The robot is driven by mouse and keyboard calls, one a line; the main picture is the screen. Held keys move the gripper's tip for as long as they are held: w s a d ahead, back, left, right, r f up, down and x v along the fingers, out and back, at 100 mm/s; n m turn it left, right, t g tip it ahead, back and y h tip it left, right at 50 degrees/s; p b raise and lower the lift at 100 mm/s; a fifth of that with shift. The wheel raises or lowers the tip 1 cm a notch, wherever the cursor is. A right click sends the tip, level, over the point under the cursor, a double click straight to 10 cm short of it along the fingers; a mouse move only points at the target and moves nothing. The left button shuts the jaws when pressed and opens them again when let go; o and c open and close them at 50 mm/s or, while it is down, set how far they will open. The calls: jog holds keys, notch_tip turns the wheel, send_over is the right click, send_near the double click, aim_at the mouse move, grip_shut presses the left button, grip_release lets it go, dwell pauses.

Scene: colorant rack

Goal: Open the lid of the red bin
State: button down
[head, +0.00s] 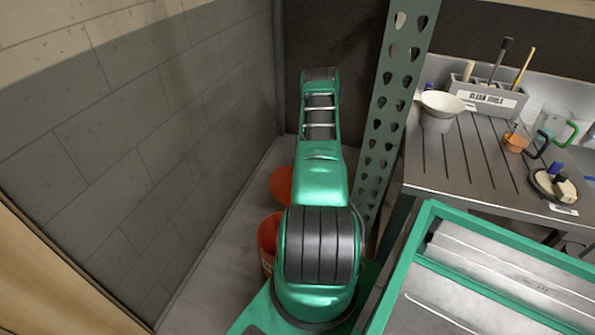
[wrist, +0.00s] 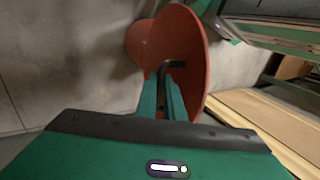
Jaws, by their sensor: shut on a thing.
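The red bin (head: 267,243) stands on the floor, mostly hidden behind my arm in the head view. Its red lid (head: 281,184) shows beyond the bin's rim, apart from it in the picture. In the wrist view the lid (wrist: 192,50) is a tilted red disc with a dark bent handle (wrist: 173,65). My gripper (wrist: 168,84) is at the handle, its green fingers shut on it. The gripper is hidden in the head view. How the lid joins the bin is hidden.
A grey block wall (head: 130,130) runs along the left. A perforated green post (head: 385,110) stands close on the right of my arm. Beyond it is a metal bench (head: 450,165) with a tool holder (head: 490,97) and cups. A green-framed tray (head: 455,290) is at front right.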

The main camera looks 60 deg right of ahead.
jog(key=shift+s, duration=0.3)
jog(key=c, duration=1.9)
grip_release()
jog(key=shift+w, duration=0.1)
jog(key=shift+o, duration=0.2)
jog(key=shift+w, duration=0.15)
jog(key=v, duration=1)
jog(key=shift+d+r, duration=0.15)
jog(key=shift+r, duration=0.2)
jog(key=shift+w, duration=0.1)
